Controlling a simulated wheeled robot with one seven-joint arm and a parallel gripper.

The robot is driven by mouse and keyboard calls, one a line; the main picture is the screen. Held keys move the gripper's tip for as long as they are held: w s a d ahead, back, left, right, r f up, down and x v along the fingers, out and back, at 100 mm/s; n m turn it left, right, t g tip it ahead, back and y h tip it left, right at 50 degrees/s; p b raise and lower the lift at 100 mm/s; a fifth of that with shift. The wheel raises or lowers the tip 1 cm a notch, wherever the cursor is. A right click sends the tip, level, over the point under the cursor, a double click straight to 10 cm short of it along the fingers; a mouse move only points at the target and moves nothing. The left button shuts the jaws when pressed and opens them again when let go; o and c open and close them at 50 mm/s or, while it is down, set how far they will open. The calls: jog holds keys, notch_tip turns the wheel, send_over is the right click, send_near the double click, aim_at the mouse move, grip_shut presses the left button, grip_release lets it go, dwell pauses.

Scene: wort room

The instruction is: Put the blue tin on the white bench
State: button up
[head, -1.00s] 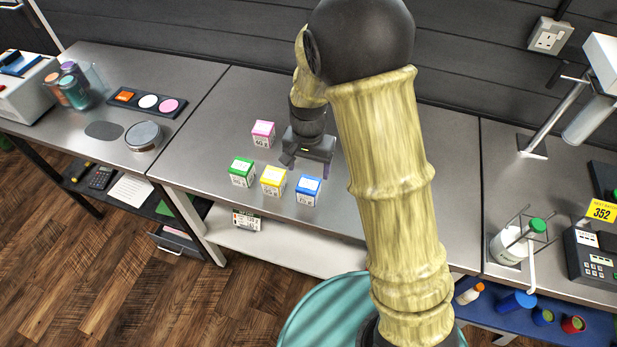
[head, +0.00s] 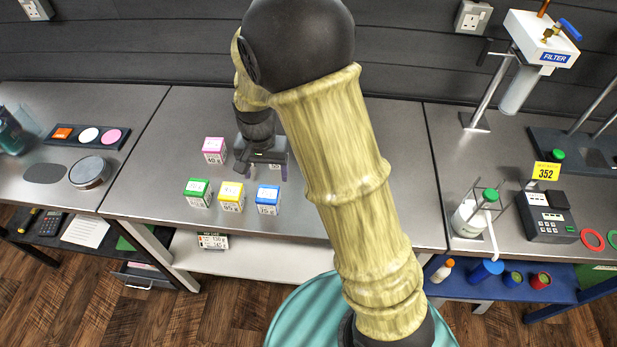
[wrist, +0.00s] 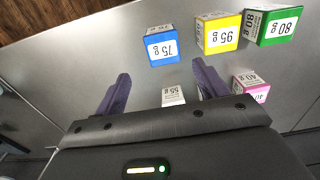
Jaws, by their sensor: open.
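A blue-topped cube-shaped pack (head: 268,199) stands on the steel top of the middle bench (head: 330,215), which has white legs and a white lower shelf (head: 250,257). The wrist view shows the pack's blue face (wrist: 162,47) marked 75 g. A blue round container (head: 487,271) lies on the blue lower shelf at right; I cannot tell which of these is the tin. My gripper (head: 266,168) is open above the bench, behind the blue pack. In the wrist view, a pale 55 g pack (wrist: 173,95) shows between my spread fingers (wrist: 162,78), not gripped.
Yellow (head: 231,197), green (head: 198,194) and pink (head: 214,151) packs stand close by. A bottle in a wire rack (head: 472,214) and a keypad device (head: 546,216) stand on the right bench. The middle bench is clear right of the blue pack, partly behind my arm.

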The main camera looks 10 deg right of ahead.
jog(key=s+d+r+n+t, duration=0.1)
jog(key=s+d+r+n, duration=0.1)
jog(key=s+d, duration=0.4)
jog(key=s+d+r+n+t, duration=0.1)
jog(key=s+d+r, duration=0.2)
jog(key=s+d, duration=0.3)
jog(key=shift+d+r+n+t, duration=0.3)
jog(key=shift+d+n, duration=0.1)
jog(key=shift+d, duration=0.1)
